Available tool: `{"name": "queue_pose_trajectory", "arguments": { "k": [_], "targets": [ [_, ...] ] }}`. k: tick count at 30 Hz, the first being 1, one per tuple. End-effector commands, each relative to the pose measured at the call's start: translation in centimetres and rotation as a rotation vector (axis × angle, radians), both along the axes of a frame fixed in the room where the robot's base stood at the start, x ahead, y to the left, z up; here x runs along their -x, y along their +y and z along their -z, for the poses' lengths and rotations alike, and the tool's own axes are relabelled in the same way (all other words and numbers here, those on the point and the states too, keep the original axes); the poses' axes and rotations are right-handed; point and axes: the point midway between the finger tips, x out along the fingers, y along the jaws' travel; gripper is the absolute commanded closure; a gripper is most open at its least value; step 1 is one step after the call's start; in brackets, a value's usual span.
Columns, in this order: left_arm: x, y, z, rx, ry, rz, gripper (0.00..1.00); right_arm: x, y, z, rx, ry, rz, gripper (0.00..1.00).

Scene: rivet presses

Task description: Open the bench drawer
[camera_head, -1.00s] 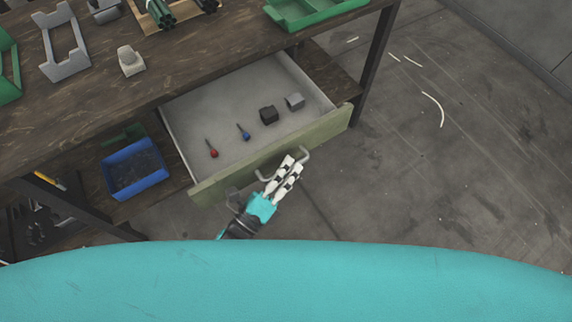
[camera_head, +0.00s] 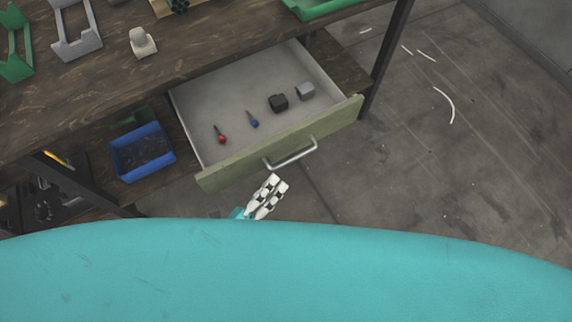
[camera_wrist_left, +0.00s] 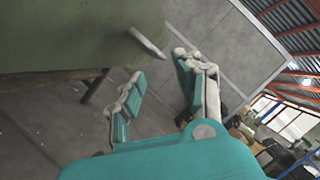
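The bench drawer (camera_head: 215,176) is pulled out from under the wooden bench, with its green front panel toward me. Its metal handle (camera_head: 291,155) is free, and no finger is around it. Inside lie a red-handled tool (camera_head: 221,138), a blue-handled tool (camera_head: 253,121), a black block (camera_head: 278,103) and a grey block (camera_head: 305,92). My left gripper (camera_head: 273,186) is just in front of the drawer, apart from the handle. In the left wrist view its fingers (camera_wrist_left: 158,78) are spread with nothing between them, and the handle (camera_wrist_left: 147,46) shows beyond them. My right gripper is not in view.
A blue bin (camera_head: 142,154) sits on the lower shelf left of the drawer. Green and grey fixtures (camera_head: 76,40) and a pale block (camera_head: 142,42) stand on the bench top (camera_head: 100,88).

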Motion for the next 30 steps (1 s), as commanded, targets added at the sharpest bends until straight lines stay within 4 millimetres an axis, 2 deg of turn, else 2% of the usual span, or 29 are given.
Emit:
{"name": "queue_pose_trajectory", "arguments": {
  "k": [3,9,30],
  "targets": [
    [1.6,1.2,0.5,0.000,0.003,-0.001,0.66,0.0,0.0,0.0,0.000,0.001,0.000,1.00],
    [2.9,2.1,0.8,0.000,0.000,0.000,0.66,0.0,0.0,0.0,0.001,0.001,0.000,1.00],
    [3.0,2.2,0.8,0.000,0.000,0.000,0.66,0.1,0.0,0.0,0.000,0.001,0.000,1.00]
  ]
}}
